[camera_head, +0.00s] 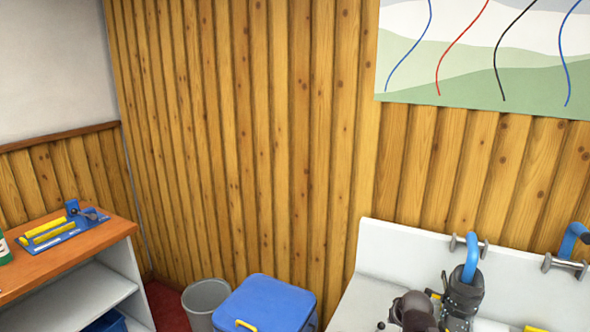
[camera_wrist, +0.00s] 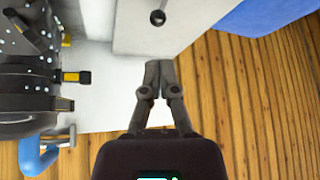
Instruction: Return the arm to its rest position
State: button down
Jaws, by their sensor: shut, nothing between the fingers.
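My gripper (camera_wrist: 158,68) shows in the wrist view with its two grey fingers together and nothing between them. Its tips are over the white bench (camera_wrist: 112,100), just below a light grey panel with a dark round knob (camera_wrist: 158,17). Whether the tips touch the bench, I cannot tell. In the head view, a dark grey rounded part at the bottom, beside the black ski boot (camera_head: 462,297), may belong to my arm; the gripper fingers cannot be made out there.
A black boot-like object (camera_wrist: 30,85) with a yellow-tipped lever stands close left of the gripper. A blue lidded box (camera_head: 265,303) and a grey bin (camera_head: 205,298) stand left of the white bench (camera_head: 400,250). An orange-topped shelf (camera_head: 75,260) is at far left.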

jog(key=s+a+f+g+p, duration=0.1)
jog(key=s+a+g, duration=0.5)
jog(key=s+a, duration=0.3)
jog(key=shift+s+a+f+n+g, duration=0.2)
jog(key=shift+s+a+n+g, duration=0.15)
jog(key=shift+a, duration=0.55)
jog(key=shift+d, duration=0.1)
